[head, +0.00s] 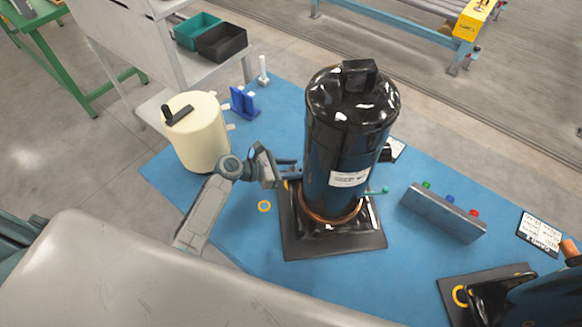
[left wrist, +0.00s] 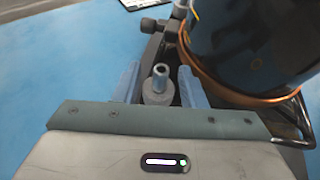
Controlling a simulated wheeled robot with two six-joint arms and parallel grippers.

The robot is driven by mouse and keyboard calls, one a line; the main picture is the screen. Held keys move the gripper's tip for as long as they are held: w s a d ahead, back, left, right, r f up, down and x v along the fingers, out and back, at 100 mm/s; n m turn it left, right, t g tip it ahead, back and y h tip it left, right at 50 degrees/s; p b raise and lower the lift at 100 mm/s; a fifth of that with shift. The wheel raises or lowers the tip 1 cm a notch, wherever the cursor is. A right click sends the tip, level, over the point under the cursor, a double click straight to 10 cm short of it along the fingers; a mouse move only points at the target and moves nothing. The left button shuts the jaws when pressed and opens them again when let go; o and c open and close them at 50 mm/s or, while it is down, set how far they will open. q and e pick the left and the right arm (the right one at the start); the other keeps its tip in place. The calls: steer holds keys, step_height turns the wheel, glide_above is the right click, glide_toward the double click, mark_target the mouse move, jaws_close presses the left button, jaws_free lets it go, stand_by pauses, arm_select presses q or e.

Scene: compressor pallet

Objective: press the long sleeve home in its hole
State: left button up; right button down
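A grey metal sleeve (left wrist: 160,74) with an open top stands upright in a grey round grommet (left wrist: 157,97) beside the black compressor (head: 345,150). Part of the sleeve shows above the grommet. My left gripper (head: 291,169) is low at the left side of the compressor. In the left wrist view its two blue-grey fingers (left wrist: 160,70) stand on either side of the sleeve, with a narrow gap visible on each side. In the head view the sleeve is hidden or too small to tell. My right gripper is not in view.
The compressor stands on a black base plate (head: 300,247) on the blue table (head: 400,265). A cream canister (head: 196,135) stands at left. A grey block (head: 442,213) with coloured knobs stands at right. A yellow ring (head: 264,206) lies on the table. A second black unit (head: 545,300) is at lower right.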

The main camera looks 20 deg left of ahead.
arm_select(q)
steer(key=b+v, duration=0.2)
steer(key=v, duration=0.8)
steer(key=shift+s+a+r, duration=0.15)
steer(key=shift+s+a, duration=0.05)
steer(key=shift+a, duration=0.1)
